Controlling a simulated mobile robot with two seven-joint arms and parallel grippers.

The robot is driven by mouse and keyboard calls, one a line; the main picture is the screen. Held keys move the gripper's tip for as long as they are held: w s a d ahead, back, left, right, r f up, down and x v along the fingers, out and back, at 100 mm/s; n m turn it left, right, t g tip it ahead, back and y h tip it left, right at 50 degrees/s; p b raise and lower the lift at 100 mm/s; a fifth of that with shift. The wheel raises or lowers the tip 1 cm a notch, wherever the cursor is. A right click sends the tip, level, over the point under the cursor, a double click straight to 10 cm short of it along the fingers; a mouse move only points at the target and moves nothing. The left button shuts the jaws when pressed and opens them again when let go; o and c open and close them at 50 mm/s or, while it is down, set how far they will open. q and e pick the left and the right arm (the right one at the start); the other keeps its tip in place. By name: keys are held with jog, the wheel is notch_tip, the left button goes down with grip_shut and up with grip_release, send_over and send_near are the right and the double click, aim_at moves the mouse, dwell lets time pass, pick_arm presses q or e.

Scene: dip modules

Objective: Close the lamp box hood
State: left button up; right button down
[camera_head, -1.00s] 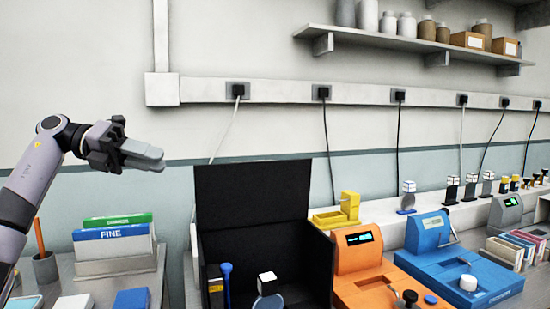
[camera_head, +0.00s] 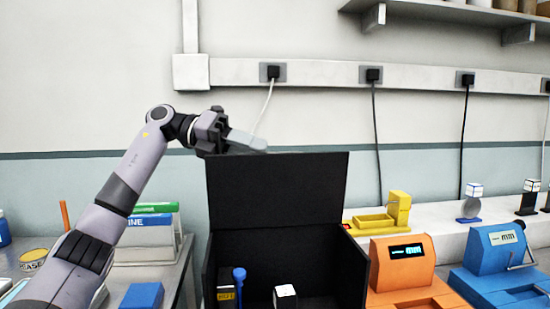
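The black lamp box (camera_head: 352,262) stands on the bench in the lower middle of the head view. Its hood (camera_head: 277,188) is raised upright at the back, and the box's inside is open to view. A blue-topped stick, a small dark box with a yellow label and a white cube (camera_head: 285,297) show inside. My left gripper (camera_head: 258,143) is just above the hood's upper left corner, pointing right. Its fingers look close together, with nothing seen between them. I cannot tell whether it touches the hood. My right gripper is not in view.
An orange device (camera_head: 402,264) and a blue device (camera_head: 497,250) stand to the right of the box. A yellow device (camera_head: 398,208) is behind them. Green and blue folders (camera_head: 150,222) stand to the left, partly behind my arm.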

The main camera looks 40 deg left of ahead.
aim_at(274, 155)
pick_arm(q)
jog(key=shift+x, duration=2.3)
jog(key=shift+c, duration=0.3)
grip_shut()
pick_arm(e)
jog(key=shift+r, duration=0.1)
